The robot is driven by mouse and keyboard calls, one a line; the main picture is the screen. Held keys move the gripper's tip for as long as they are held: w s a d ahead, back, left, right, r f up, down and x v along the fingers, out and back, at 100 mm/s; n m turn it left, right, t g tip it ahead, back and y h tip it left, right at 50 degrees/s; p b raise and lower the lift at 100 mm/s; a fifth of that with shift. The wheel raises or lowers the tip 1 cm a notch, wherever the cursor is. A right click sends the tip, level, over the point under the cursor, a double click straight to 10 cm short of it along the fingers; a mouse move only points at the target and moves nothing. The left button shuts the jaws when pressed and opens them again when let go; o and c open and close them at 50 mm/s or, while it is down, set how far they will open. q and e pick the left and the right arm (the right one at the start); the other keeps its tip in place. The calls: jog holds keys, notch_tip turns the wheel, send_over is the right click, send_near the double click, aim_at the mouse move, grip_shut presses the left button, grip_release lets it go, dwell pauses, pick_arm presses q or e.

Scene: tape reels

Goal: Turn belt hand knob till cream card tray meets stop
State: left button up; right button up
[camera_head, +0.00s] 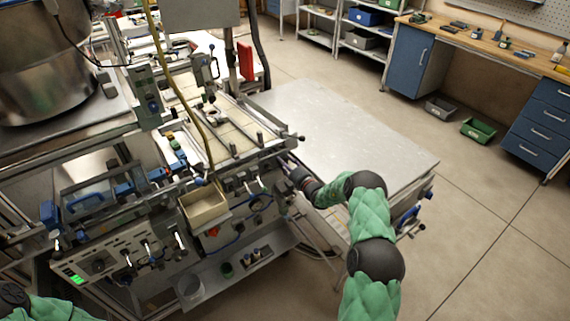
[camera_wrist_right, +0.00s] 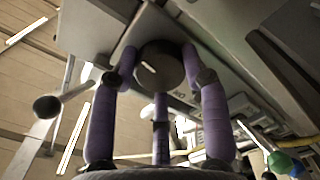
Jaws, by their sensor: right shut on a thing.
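The belt hand knob, a dark round knob (camera_wrist_right: 160,68), sits between the purple fingers of my right gripper (camera_wrist_right: 158,75) in the right wrist view. The fingers are closed around its rim. In the head view my right gripper (camera_head: 291,170) is at the right end of the belt machine, and the knob is hidden there. Cream flat pieces lie on the belt between the rails; one cream surface (camera_head: 232,138) is near the right end. I cannot tell the card tray's edge from the belt, nor its gap to the stop. My left gripper is out of view.
A bare pale metal table (camera_head: 345,130) stands right of the machine, beside my right arm. A cream bin (camera_head: 203,205) hangs on the machine front. A yellow hose (camera_head: 180,85) hangs over the belt. A ball-ended lever (camera_wrist_right: 47,107) is left of the knob.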

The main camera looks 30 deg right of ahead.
jog(key=shift+w+d+r, duration=0.1)
jog(key=shift+d+r, duration=0.2)
jog(key=shift+d, duration=0.15)
jog(key=o, duration=1.1)
jog(key=shift+o, duration=0.3)
jog(key=shift+f, duration=0.25)
jog(key=shift+a, duration=0.1)
jog(key=shift+a, duration=0.1)
jog(key=s+d, duration=0.1)
jog(key=s, duration=1.1)
